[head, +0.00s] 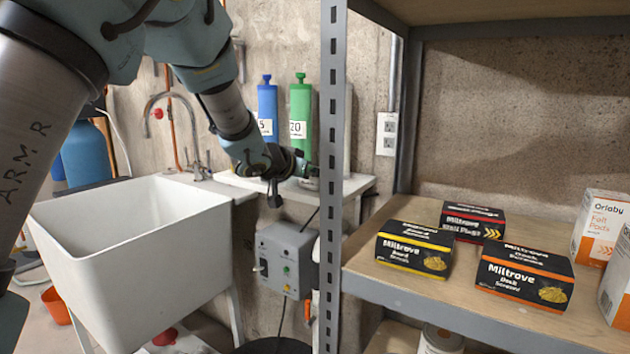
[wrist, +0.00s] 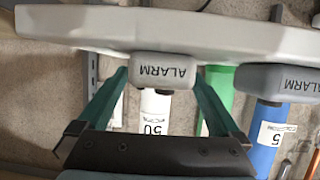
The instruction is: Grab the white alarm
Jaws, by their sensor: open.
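In the wrist view, which is upside down, the white alarm (wrist: 163,68) is a small rounded box marked ALARM. It sits on the pale ledge (wrist: 240,36), between the far ends of my gripper's two green fingers (wrist: 161,84). The fingers are spread on either side of it, with no clear contact. A darker grey box (wrist: 277,80), also marked ALARM, sits to the right. In the head view my gripper (head: 300,168) is low over the ledge (head: 352,187) behind the shelf post. I cannot make out the white alarm there.
The grey shelf post (head: 331,120) stands close to my gripper.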

